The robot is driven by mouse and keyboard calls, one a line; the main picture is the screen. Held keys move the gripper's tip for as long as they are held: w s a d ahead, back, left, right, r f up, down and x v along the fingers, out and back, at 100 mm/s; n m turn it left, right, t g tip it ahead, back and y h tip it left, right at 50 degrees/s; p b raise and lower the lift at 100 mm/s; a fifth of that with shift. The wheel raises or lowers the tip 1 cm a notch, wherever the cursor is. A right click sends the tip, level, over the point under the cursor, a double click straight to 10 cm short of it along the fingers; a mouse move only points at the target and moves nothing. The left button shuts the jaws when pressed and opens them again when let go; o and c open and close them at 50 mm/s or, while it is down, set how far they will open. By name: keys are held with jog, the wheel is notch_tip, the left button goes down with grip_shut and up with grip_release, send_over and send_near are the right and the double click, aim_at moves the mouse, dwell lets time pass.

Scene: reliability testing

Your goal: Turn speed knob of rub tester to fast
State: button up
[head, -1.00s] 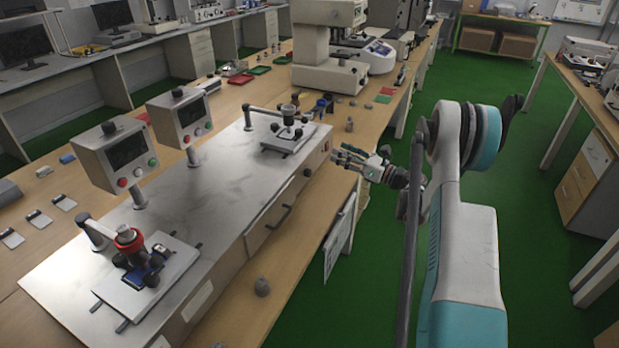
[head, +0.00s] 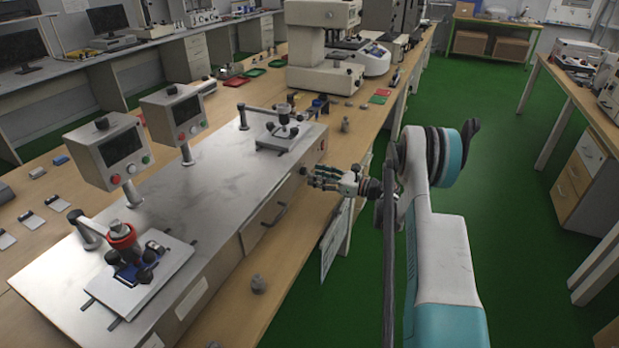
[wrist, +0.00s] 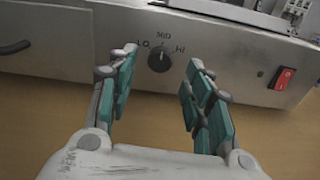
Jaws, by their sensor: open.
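The rub tester (head: 215,175) is a long metal-topped box on the wooden bench, with two screen units on posts and two rubbing arms. Its black round speed knob (wrist: 159,58) is on the front panel, with LO at left, MID above and HI at right. The knob's light mark appears to point up toward MID. My gripper (wrist: 162,60) is open, its teal-padded fingers on either side of the knob in the wrist view, with nothing between them. In the head view my gripper (head: 314,177) is just right of the tester's front panel; contact with the knob is not visible.
A red rocker switch (wrist: 283,78) is right of the knob and a drawer-type handle (wrist: 15,47) is left of it. The green floor aisle at right is clear.

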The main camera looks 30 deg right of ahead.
aim_at(306, 172)
jog(key=shift+b+x, duration=0.4)
jog(key=shift+x, duration=1.45)
jog(key=c, duration=1.1)
